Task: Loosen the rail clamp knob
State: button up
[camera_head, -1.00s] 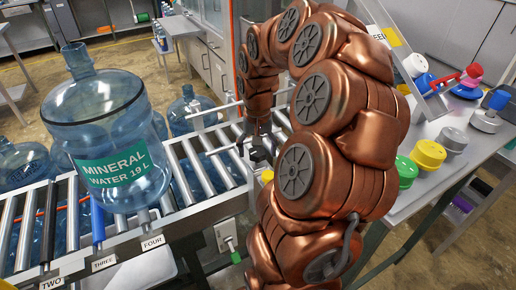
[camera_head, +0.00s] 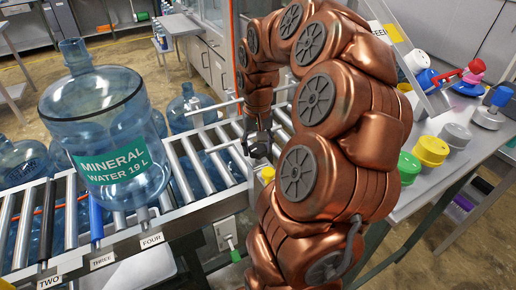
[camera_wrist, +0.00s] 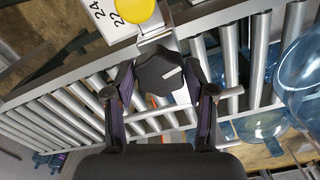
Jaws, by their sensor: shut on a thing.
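The rail clamp knob (camera_wrist: 160,68) is dark grey and lobed, with a white line on its face. In the wrist view it sits between the two fingers of my gripper (camera_wrist: 158,84), which is shut on it from both sides. In the head view my gripper (camera_head: 258,146) points down at the guide rail beside the roller conveyor (camera_head: 190,217). There the knob is small and dark, and hard to tell from the fingers.
A large blue water jug (camera_head: 103,125) stands on the rollers to the left of my gripper. A yellow round part (camera_wrist: 135,14) is close to the knob. The bench (camera_head: 448,172) at the right holds coloured caps and a red-handled tool.

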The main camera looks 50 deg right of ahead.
aim_at(257, 148)
jog(key=shift+n+b, duration=0.9)
jog(key=shift+n, duration=0.8)
jog(key=o, duration=1.2)
jog(key=shift+c, duration=0.2)
notch_tip(257, 148, up, 12)
